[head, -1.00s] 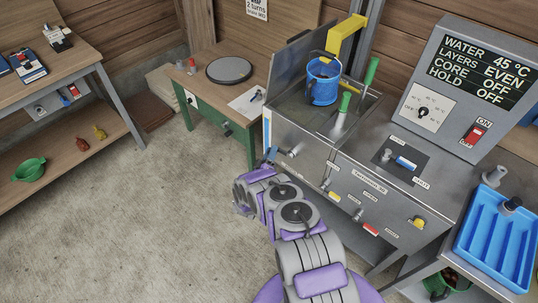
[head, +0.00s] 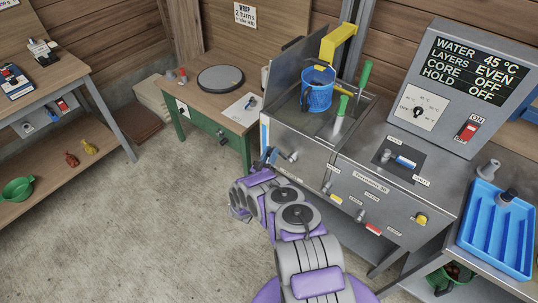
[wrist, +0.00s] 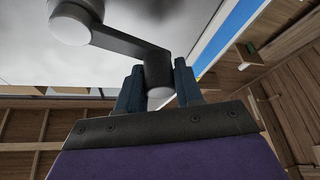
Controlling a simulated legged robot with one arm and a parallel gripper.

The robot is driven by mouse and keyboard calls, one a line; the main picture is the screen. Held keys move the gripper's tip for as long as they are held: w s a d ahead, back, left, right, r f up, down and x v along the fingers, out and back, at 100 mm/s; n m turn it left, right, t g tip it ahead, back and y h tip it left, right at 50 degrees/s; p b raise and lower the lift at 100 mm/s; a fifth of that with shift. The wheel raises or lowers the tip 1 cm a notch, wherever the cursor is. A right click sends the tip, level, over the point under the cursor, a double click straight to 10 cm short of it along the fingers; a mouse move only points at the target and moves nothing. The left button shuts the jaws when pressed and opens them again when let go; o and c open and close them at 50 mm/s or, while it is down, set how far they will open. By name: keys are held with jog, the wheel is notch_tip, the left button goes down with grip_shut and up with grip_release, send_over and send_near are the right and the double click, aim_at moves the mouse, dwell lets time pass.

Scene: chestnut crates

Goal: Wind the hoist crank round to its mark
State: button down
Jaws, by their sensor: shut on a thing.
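The hoist crank (wrist: 125,40) is a dark bar with a light-capped hub (wrist: 70,28) at its upper left and a round grip (wrist: 157,75) at its lower right in the wrist view. My gripper (wrist: 160,86) is shut on that grip, one dark blue finger on each side. In the head view, my gripper (head: 271,156) is at the left end of the steel machine's front (head: 300,165). The crank is small there and partly hidden by my arm. Its mark cannot be made out.
Green-handled tools (head: 364,73) stand in the tank. A control panel (head: 465,80) reads water 45 °C, layers even, core off, hold off. A blue tray (head: 495,230) is at the right. A green-framed table (head: 214,112) is behind at the left. The concrete floor (head: 130,225) is open.

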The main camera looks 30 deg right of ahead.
jog(key=shift+s+d+f, duration=0.3)
jog(key=c, duration=1)
grip_release()
jog(key=shift+o, duration=1.1)
jog(key=shift+w, duration=0.1)
jog(key=shift+r, duration=0.1)
